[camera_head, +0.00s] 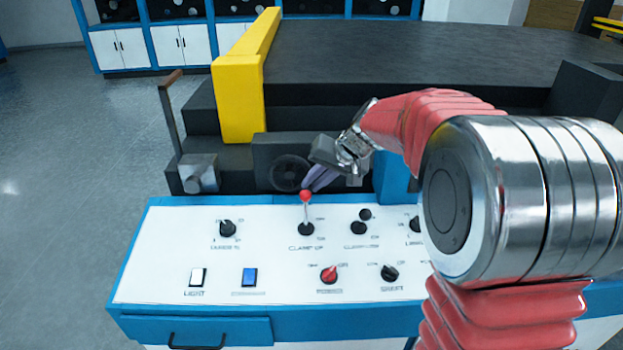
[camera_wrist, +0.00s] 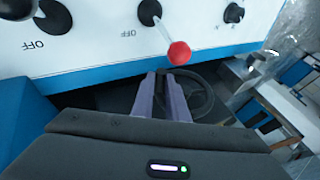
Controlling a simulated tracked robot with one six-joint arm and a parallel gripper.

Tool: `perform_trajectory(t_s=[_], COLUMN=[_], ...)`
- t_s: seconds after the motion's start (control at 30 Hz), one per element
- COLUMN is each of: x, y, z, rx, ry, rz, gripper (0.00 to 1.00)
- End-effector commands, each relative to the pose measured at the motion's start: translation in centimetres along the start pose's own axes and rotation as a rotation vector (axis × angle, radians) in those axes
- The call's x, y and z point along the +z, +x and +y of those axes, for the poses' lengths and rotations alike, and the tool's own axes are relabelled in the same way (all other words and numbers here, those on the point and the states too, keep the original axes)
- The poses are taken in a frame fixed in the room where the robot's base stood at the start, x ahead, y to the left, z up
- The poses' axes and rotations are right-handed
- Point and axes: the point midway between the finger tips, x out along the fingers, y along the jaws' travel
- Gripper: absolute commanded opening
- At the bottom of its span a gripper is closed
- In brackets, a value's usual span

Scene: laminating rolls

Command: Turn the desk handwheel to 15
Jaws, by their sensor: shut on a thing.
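The desk handwheel (camera_head: 288,173) is a dark round wheel on the machine front, just behind the white control panel. In the wrist view its dark rim and spokes (camera_wrist: 205,97) show beyond my fingers. My gripper (camera_head: 314,183) reaches down behind the panel at the wheel's right edge, its purple fingers close together. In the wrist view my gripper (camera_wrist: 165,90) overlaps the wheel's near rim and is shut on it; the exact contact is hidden. No scale or number for the wheel is readable.
A red-ball lever (camera_head: 306,196) stands on the control panel (camera_head: 180,258) very close to my fingertips. Knobs and switches cover the panel. A yellow guard (camera_head: 240,95) and a crank handle (camera_head: 172,118) are to the left. Open floor (camera_head: 70,180) lies at far left.

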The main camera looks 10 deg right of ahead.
Motion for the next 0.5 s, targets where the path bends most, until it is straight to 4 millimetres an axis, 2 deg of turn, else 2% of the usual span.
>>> perform_trajectory(t_s=[0.5], x=[0.7], y=[1.7], z=[1.3], rx=[-0.282], ry=[0.123], rz=[-0.002], gripper=[0.0])
